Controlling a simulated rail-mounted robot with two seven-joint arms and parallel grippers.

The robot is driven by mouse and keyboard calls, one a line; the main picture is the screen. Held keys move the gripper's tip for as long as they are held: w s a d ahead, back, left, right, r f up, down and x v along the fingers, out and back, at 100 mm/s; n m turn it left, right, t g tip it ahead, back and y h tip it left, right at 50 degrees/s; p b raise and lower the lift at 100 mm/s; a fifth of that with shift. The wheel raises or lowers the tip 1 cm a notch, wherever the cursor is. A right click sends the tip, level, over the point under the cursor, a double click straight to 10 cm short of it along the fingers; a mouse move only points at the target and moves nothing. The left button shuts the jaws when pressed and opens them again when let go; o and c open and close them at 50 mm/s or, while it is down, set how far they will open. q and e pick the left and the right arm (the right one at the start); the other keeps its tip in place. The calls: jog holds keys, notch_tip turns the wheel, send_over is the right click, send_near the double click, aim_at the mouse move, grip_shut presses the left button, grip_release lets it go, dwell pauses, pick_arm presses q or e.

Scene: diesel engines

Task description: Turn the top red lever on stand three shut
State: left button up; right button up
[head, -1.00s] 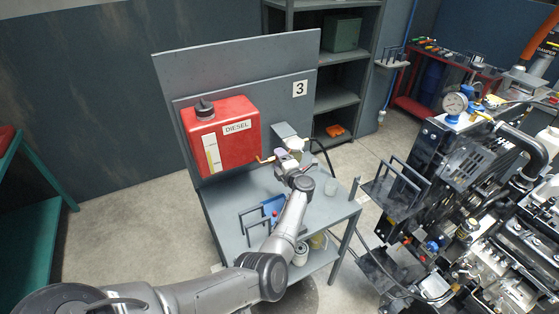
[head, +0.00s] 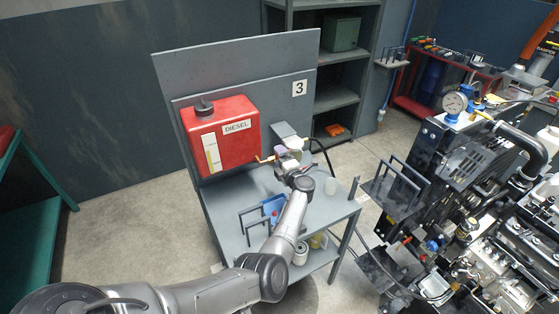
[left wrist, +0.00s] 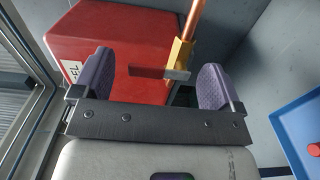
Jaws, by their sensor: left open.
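Stand three (head: 228,215) is a grey bench with a back panel and a "3" sign. A red diesel tank (head: 222,136) hangs on its panel, and it fills the upper left wrist view (left wrist: 130,35). A brass valve (left wrist: 181,54) on a copper pipe carries a dark red lever (left wrist: 147,72). In the left wrist view the lever lies between the two purple fingers of my left gripper (left wrist: 165,85), which is open, with visible gaps on both sides. In the head view my left gripper (head: 284,155) is beside the tank's outlet and hides the lever. My right gripper is not in view.
A dark hose (head: 322,150) runs behind my gripper. A diesel engine (head: 470,190) stands to the right. Open floor lies left of the stand.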

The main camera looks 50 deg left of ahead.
pick_arm(q)
jog(key=s+d, duration=0.2)
jog(key=d, duration=1.1)
jog(key=shift+d, duration=0.2)
